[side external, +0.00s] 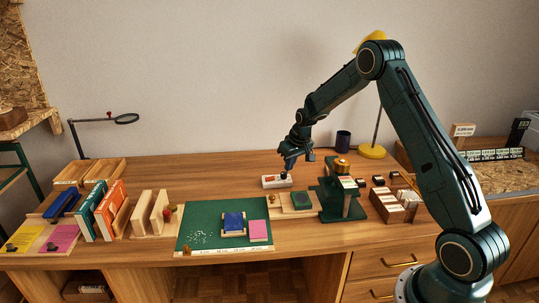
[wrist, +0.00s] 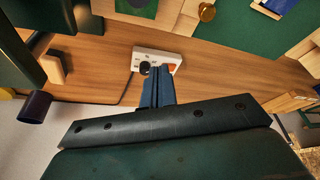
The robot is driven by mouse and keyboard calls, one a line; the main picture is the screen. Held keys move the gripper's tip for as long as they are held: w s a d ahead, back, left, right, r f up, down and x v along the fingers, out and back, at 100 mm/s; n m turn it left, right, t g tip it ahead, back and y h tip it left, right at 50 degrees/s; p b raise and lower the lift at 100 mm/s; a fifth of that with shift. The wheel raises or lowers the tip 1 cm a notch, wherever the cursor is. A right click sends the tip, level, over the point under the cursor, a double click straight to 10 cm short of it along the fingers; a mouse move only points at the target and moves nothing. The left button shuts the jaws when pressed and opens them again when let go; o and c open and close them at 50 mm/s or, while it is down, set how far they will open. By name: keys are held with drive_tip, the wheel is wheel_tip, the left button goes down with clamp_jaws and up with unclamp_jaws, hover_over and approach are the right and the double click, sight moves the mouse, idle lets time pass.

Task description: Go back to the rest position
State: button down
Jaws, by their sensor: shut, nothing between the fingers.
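My gripper (side external: 286,172) is shut with nothing in it. A black cable runs from the strip. I cannot tell whether the fingertips touch the strip.
A green cutting mat (side external: 196,222) and upright books (side external: 94,208) lie to the left. The bench behind the mat is clear.

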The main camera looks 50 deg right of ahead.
drive_tip(key=shift+s+r, duration=0.1)
drive_tip(key=shift+r, duration=0.2)
drive_tip(key=s+a+r+n+t, duration=0.1)
drive_tip(key=s+a+r, duration=0.5)
drive_tip(key=a+r, duration=0.3)
drive_tip(key=s+a+r+n, duration=0.1)
drive_tip(key=s+a+r, duration=0.6)
drive_tip(key=r, duration=0.4)
drive_tip(key=s+a+r, duration=0.1)
drive_tip(key=s+a, duration=0.3)
drive_tip(key=s, duration=0.7)
drive_tip(key=s+a+r+n+t+y, duration=0.1)
drive_tip(key=s+a, duration=0.3)
drive_tip(key=s, duration=0.6)
drive_tip(key=shift+s+a+r, duration=0.2)
drive_tip(key=shift+s+r, duration=0.1)
drive_tip(key=shift+s, duration=0.05)
